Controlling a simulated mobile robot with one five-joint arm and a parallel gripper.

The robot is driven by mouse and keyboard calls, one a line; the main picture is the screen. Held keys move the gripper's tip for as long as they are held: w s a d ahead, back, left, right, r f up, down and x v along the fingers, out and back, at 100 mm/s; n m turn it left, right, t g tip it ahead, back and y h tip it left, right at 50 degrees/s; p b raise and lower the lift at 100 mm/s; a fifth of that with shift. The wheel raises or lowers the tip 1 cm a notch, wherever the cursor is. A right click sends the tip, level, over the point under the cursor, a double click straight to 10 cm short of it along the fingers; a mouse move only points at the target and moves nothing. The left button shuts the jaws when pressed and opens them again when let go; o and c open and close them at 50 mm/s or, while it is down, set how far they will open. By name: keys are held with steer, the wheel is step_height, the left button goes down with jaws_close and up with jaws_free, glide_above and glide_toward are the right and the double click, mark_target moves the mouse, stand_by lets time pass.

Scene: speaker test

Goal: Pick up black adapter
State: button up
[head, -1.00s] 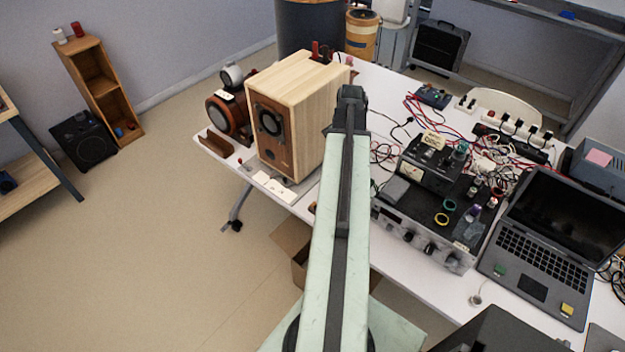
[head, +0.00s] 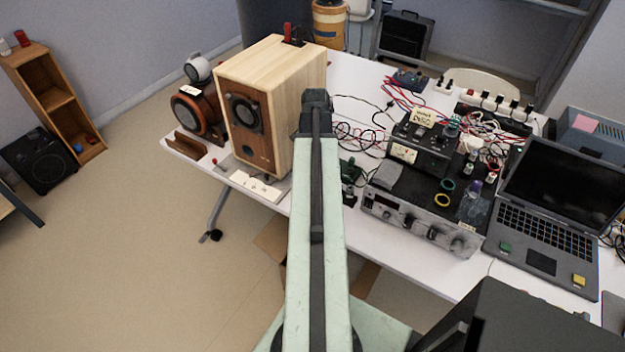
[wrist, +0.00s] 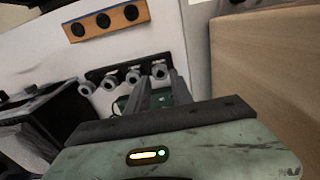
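I cannot pick out the black adapter for certain. Small black-and-white plugs stand in a dark power strip (head: 520,125) at the back right of the table in the head view. My gripper (wrist: 160,85) shows in the wrist view with its two grey fingers apart. A dark green item (wrist: 160,98) shows between the fingers; I cannot tell whether they touch it. Just beyond is a dark strip with several grey round parts (wrist: 132,77). In the head view my gripper is hidden behind my arm.
A wooden speaker (head: 272,88) stands left of my arm. A bench instrument (head: 420,218), tangled wires (head: 352,140) and an open laptop (head: 545,220) lie to the right. A large black box (head: 530,320) is at the lower right.

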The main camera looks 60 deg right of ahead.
steer(key=f+b, duration=0.5)
steer(key=shift+a+f, duration=0.15)
steer(key=shift+a, duration=0.05)
jaws_close()
steer(key=shift+r, duration=0.25)
step_height(320, 180, up, 10)
steer(key=p, duration=1)
step_height(320, 180, up, 4)
steer(key=p, duration=0.4)
steer(key=shift+f, duration=0.15)
